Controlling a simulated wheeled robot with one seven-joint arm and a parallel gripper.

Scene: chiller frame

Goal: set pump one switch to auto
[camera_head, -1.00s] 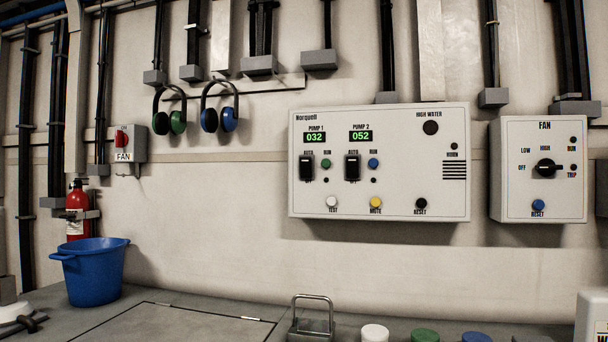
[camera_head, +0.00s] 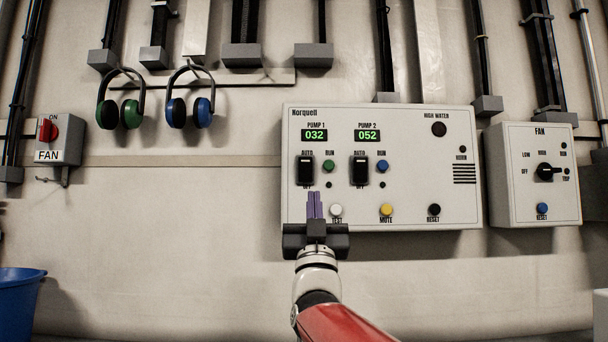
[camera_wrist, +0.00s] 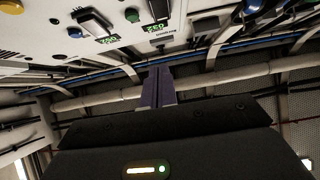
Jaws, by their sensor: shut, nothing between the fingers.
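The white Norquell panel (camera_head: 410,208) hangs on the wall ahead. Its pump 1 switch (camera_head: 306,170) is a black rocker under the green 032 display (camera_head: 314,135), with AUTO printed above it; its exact position is hard to read. The similar pump 2 switch (camera_head: 360,171) is to its right. My gripper (camera_head: 315,196) points up, just below the pump 1 switch and in front of the panel's lower left part, its purple fingers together and empty. In the wrist view the fingers (camera_wrist: 158,84) are below the panel's face, and the pump 1 switch (camera_wrist: 158,9) appears at the top.
Green (camera_head: 328,165) and blue (camera_head: 383,166) run buttons sit beside the switches. White test (camera_head: 336,210), yellow mute (camera_head: 386,210) and black reset (camera_head: 434,210) buttons line the lower edge. A fan box (camera_head: 535,190) is at right. The wall below the panel is clear.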

